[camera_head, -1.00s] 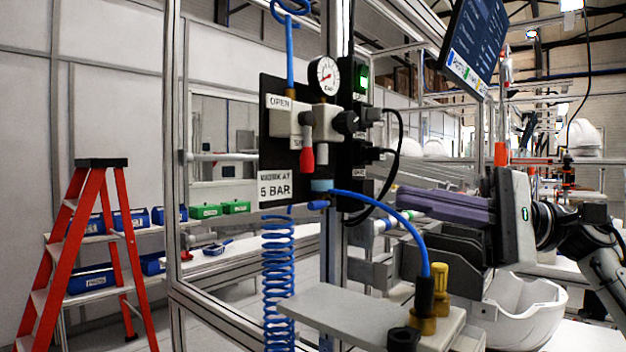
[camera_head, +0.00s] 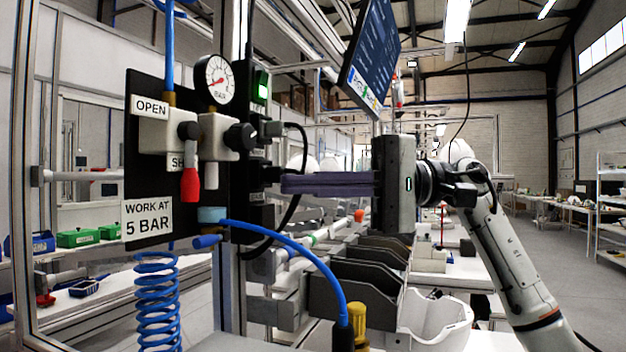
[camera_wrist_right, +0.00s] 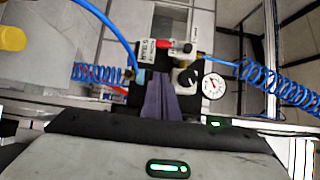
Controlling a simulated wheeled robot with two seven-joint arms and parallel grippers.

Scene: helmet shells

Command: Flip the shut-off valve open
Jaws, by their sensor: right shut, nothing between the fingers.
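The shut-off valve has a red handle (camera_head: 191,180) that hangs straight down from its grey body (camera_head: 160,132) on the black panel. An "OPEN" label (camera_head: 150,106) sits above it, and a second label behind the handle is mostly hidden. In the right wrist view the red handle (camera_wrist_right: 164,44) shows beyond my fingers. My right gripper (camera_head: 285,184) is shut and empty, its purple fingers pointing left, to the right of the valve and apart from it. The fingers also show in the right wrist view (camera_wrist_right: 160,98). My left gripper is not in view.
A gauge (camera_head: 219,79), a black knob (camera_head: 241,137) and a green-lit switch (camera_head: 262,86) are beside the valve. A blue hose (camera_head: 310,262) arcs below my right fingers. A monitor (camera_head: 371,55) hangs above my right gripper. Dark bins (camera_head: 365,275) stand below.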

